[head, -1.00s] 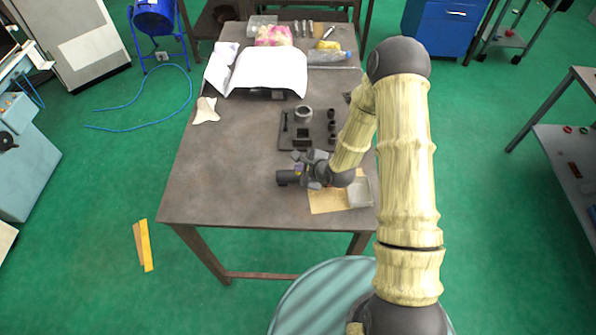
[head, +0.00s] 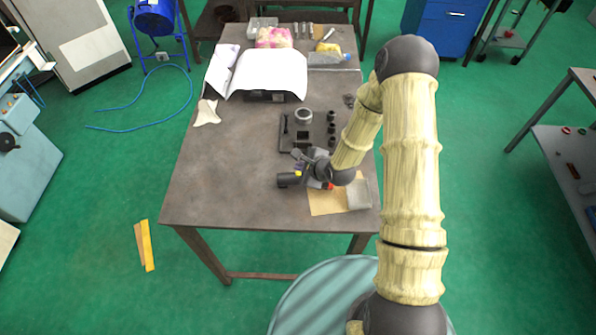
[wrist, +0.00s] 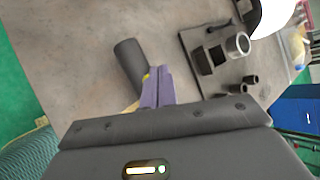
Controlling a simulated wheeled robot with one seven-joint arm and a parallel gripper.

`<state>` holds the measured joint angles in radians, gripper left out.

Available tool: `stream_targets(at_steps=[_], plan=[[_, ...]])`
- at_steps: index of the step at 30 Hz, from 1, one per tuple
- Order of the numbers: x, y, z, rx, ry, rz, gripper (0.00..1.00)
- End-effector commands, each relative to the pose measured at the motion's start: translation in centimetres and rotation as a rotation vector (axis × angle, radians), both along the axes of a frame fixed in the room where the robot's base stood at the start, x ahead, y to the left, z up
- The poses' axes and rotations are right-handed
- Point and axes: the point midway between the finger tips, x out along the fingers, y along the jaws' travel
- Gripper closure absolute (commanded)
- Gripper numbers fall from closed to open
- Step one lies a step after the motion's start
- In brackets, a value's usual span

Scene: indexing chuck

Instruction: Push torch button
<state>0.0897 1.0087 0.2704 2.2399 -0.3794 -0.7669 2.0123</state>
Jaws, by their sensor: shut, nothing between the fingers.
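The torch (head: 288,180) is a dark grey cylinder lying on the table, its wide end pointing left in the head view. In the wrist view its dark body (wrist: 130,62) runs down behind my fingers, which hide its rear part. A small yellow patch shows beside the fingers, and I cannot tell whether it is the button. My gripper (wrist: 158,86) has purple fingers, shut together and empty, right over or beside the torch. Contact cannot be made out. In the head view my wrist hides most of the fingers. A small red spot (head: 330,186) shows near my wrist.
A dark fixture plate (head: 287,143) with a metal ring (head: 303,116) and several small dark cylinders lies beyond the torch. A tan sheet (head: 322,202) and a grey tray (head: 358,194) lie at the right. The table's front left is clear.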

Motion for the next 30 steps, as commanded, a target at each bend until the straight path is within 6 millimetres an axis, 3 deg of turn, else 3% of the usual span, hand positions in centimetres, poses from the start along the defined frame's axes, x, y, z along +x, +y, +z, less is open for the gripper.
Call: stream_targets(at_steps=[15, 30], plan=[[0.0, 0.0, 4.4, 0.0, -0.001, -0.001, 1.0], [0.0, 0.0, 4.4, 0.0, -0.001, 0.0, 1.0]])
